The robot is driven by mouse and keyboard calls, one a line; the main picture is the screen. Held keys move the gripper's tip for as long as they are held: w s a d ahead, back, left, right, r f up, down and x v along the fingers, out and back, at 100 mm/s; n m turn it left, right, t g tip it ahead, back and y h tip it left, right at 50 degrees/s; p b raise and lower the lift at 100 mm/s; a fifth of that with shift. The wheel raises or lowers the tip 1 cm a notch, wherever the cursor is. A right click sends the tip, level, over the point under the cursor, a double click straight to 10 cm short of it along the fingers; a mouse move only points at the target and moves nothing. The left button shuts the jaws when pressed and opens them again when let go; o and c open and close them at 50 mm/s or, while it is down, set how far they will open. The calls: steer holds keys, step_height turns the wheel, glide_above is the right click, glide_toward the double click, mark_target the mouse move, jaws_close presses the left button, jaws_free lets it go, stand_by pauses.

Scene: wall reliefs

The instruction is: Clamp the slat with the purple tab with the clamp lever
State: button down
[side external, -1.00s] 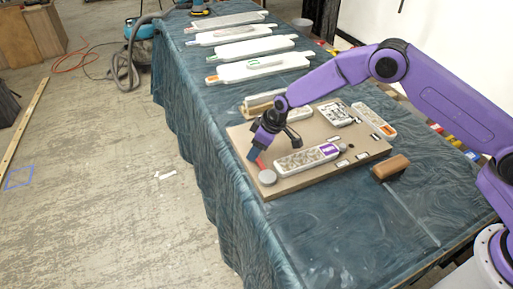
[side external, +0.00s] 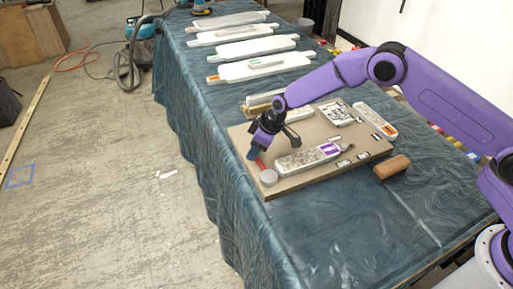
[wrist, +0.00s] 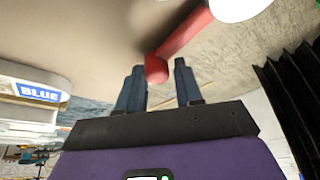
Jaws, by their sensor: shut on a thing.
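The slat with the purple tab (side external: 303,160) lies on the brown board, its purple tab (side external: 330,149) toward the right end. A round grey cap (side external: 268,177) sits by the slat's left end. The red clamp lever (side external: 260,163) reaches from beside this cap to my gripper (side external: 256,153). In the wrist view, the lever (wrist: 185,38) ends in a rounded tip between the blue fingers of my gripper (wrist: 160,85). My gripper is shut on the lever near that tip. Whether the clamp presses on the slat is not clear.
The board (side external: 240,140) also carries a white patterned panel (side external: 337,113) and small labelled plates. A slat with an orange tab (side external: 374,120) lies at its right edge. A brown block (side external: 391,167) is beside the board. Several white slats (side external: 258,67) lie farther back. The front tabletop is clear.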

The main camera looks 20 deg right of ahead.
steer(key=shift+a+f+n+g, duration=0.1)
steer(key=shift+a+n+g, duration=0.35)
steer(key=shift+n, duration=0.65)
steer(key=a+n, duration=0.1)
steer(key=n+g, duration=0.1)
steer(key=shift+s+a+n+y, duration=0.3)
steer(key=shift+s+a, duration=0.1)
steer(key=n, duration=0.1)
steer(key=s+a+n+g, duration=0.1)
steer(key=shift+a+n, duration=0.25)
steer(key=shift+n, duration=0.15)
steer(key=s+n, duration=0.1)
steer(key=n, duration=0.1)
steer(key=s+a+n+g, duration=0.1)
steer(key=n, duration=0.1)
steer(key=s+a+n+g, duration=0.1)
steer(key=n, duration=0.1)
steer(key=shift+s+a, duration=0.15)
steer(key=shift+s, duration=0.25)
steer(key=shift+s+a+n+g+h, duration=0.1)
steer(key=shift+s+n+g+h, duration=0.3)
steer(key=shift+s+n, duration=0.5)
steer(key=shift+s+a+n+g+h, duration=0.1)
steer(key=shift+s+n+g+h, duration=0.3)
steer(key=shift+n, duration=0.8)
steer(key=shift+s, duration=0.15)
